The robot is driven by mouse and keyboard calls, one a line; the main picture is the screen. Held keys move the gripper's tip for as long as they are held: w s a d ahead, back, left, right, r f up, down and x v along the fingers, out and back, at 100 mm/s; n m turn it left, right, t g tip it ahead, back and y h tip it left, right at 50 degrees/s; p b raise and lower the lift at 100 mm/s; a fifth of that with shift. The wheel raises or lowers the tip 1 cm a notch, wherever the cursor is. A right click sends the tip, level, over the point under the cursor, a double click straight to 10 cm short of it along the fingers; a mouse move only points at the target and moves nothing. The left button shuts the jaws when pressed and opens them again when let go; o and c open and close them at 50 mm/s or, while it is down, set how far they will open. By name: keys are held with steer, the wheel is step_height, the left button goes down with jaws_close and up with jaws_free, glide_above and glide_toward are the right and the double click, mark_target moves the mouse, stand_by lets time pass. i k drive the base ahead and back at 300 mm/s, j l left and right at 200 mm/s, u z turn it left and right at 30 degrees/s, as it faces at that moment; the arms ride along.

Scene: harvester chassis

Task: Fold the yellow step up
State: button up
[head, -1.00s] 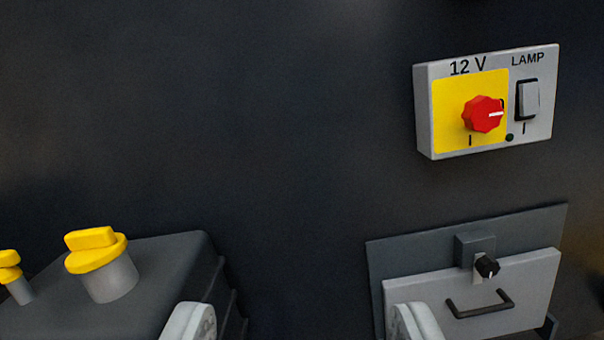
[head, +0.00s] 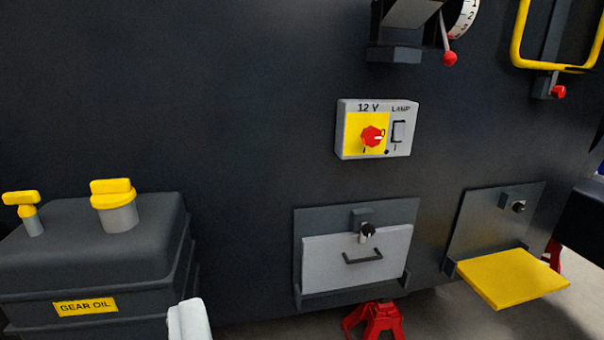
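The yellow step (head: 512,278) is at the lower right. It is folded down and juts out roughly level from the foot of a dark backing plate (head: 485,228) on the chassis wall. A small black knob (head: 519,206) sits on a bracket near the top of that plate. One pale finger of my gripper (head: 189,319) shows at the bottom edge, left of centre and well apart from the step. The other finger is out of view. The visible finger stands far out to the side, so the gripper looks open, with nothing seen in it.
A grey flap with a handle (head: 350,265) is shut left of the step. The 12 V switch box (head: 347,140) is above it. A gear oil tank (head: 100,240) stands at left. Red stands (head: 374,320) are below. A yellow rail (head: 516,45) and a red-knobbed lever (head: 449,58) are above.

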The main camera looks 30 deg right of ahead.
mark_target(505, 278)
steer(key=z, duration=1.85)
